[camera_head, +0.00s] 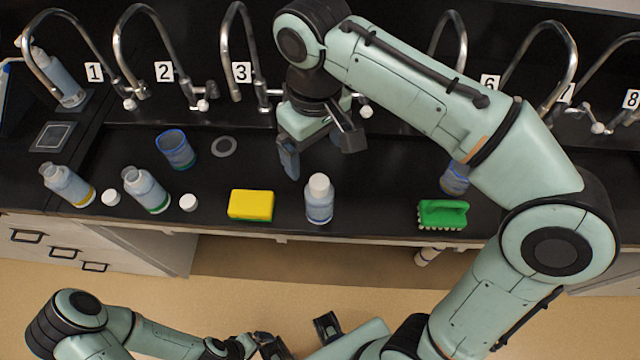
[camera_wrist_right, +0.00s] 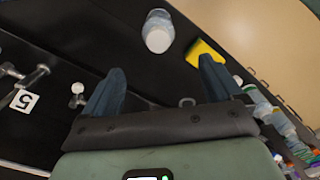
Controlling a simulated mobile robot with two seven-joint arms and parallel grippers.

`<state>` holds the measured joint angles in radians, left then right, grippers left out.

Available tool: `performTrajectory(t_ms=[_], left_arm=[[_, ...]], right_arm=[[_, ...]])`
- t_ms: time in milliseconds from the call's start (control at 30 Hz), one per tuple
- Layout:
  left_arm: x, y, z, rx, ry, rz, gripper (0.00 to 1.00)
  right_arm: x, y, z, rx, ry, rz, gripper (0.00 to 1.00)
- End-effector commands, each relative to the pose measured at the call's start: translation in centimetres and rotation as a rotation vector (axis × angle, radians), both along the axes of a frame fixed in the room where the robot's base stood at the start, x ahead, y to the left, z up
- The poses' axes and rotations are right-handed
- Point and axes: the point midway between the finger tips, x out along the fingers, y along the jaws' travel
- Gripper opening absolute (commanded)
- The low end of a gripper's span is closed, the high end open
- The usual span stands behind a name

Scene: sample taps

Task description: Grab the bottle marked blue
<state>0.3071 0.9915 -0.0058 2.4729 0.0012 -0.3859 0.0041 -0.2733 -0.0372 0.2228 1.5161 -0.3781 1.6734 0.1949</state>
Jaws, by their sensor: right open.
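A capped bottle (camera_head: 319,205) with a white lid stands upright near the counter's front edge; I cannot clearly make out a colour mark on it. It also shows in the right wrist view (camera_wrist_right: 158,38), beyond the fingertips. My right gripper (camera_head: 320,162) is open and empty, above and behind this bottle, not touching it. Its two fingers (camera_wrist_right: 163,70) are spread wide. An uncapped bottle with a yellow band (camera_head: 67,186) and one with a green band (camera_head: 146,190) stand at the left. Another bottle (camera_head: 57,78) is by tap 1.
A yellow sponge (camera_head: 251,205) lies left of the capped bottle, a green brush (camera_head: 443,214) to its right. A blue-rimmed beaker (camera_head: 176,149) and two loose white caps are at the left. Curved taps line the back. My right arm hides part of the counter.

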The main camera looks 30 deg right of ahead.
Motion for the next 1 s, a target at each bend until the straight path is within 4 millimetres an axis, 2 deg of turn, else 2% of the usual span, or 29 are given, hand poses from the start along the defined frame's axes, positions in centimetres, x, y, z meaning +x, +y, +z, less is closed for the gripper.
performTrajectory(t_ms=[300,400,633,900,1000], left_arm=[[-0.8,0.0,-1.8,0.000,0.010,0.001,0.96],[-0.9,0.0,-2.1,0.000,0.011,0.001,0.96],[-1.0,0.0,-2.4,0.000,0.012,0.000,0.96],[-1.2,0.0,-3.2,-0.001,0.014,0.000,0.96],[-1.3,0.0,-3.3,0.000,0.014,0.000,0.96]], right_arm=[[-0.2,-0.1,-5.8,-0.002,0.005,-0.001,0.92],[-0.1,-0.1,-7.1,-0.002,0.004,0.000,0.92],[-0.2,-0.2,-8.7,-0.001,0.003,-0.001,0.92],[-0.5,-0.4,-12.6,-0.001,0.005,0.000,0.92],[-0.4,-0.4,-13.2,0.001,0.002,0.000,0.92]])
